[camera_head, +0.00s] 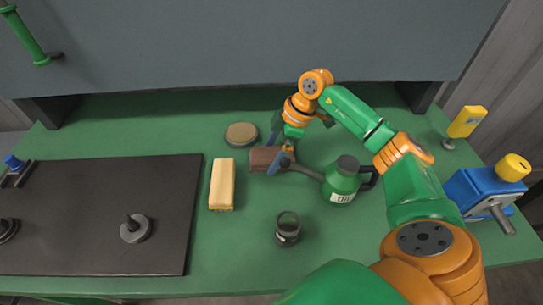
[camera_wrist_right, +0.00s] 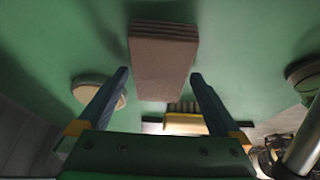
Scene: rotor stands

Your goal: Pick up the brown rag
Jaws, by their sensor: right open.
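The brown rag (camera_head: 263,160) is a small folded block lying on the green table, left of the oil can's spout. In the right wrist view the rag (camera_wrist_right: 163,60) shows its folded layers, ahead of and between my fingers. My right gripper (camera_head: 271,158) is at the rag in the head view, its blue fingers apart. In the wrist view the right gripper (camera_wrist_right: 160,74) is open, with a finger on each side of the rag and visible gaps. The exact height above the rag is hard to tell. My left gripper is not in view.
A yellow block (camera_head: 222,185) and round tan disc (camera_head: 241,134) lie left of the rag. The green oil can (camera_head: 343,182) stands right, its spout close to my gripper. A dark jar (camera_head: 287,230) stands in front. A blue machine (camera_head: 480,190) is far right; a dark mat (camera_head: 80,190) covers the left.

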